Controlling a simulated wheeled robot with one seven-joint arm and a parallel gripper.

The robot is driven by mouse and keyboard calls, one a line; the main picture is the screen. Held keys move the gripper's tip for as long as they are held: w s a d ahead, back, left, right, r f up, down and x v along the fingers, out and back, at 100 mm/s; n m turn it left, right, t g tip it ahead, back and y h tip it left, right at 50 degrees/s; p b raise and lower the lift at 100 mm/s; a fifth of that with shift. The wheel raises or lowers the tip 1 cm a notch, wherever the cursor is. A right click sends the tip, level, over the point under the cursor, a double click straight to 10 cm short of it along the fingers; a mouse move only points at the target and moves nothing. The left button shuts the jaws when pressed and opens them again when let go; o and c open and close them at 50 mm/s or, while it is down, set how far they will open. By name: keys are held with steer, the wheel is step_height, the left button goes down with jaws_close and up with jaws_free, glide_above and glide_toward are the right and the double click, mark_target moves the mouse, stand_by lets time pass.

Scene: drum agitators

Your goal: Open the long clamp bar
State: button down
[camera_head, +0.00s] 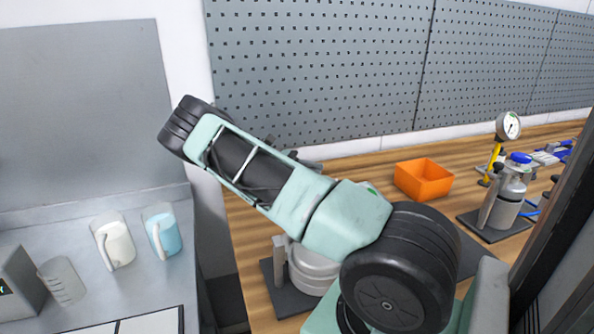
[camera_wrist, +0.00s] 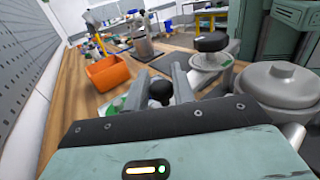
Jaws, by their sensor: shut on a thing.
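In the wrist view my gripper (camera_wrist: 160,93) reaches out from its dark mounting plate, with a grey finger on either side of a round black knob (camera_wrist: 161,89). It is shut on this knob, which looks like the end of the long clamp bar. The rest of that bar is hidden by the fingers, so I cannot tell its angle. Just beyond stands a metal vessel with a black-topped lid (camera_wrist: 211,58). A grey vessel (camera_head: 312,272) shows partly below my arm.
An orange bin (camera_head: 424,179) stands on the wooden bench, also in the wrist view (camera_wrist: 108,73). A wide lidded pot (camera_wrist: 277,84) stands close on the wrist view's right. Two jugs (camera_head: 113,241) (camera_head: 163,232) stand left.

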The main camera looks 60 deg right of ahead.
steer(key=s+d+m+g+y+b, duration=0.1)
steer(key=s+d+m+y, duration=0.2)
steer(key=d+y, duration=0.2)
steer(key=shift+s+d, duration=0.15)
steer(key=shift+s, duration=0.15)
steer(key=c, duration=1.2)
jaws_free()
step_height(320, 180, up, 10)
steer(key=b, duration=0.2)
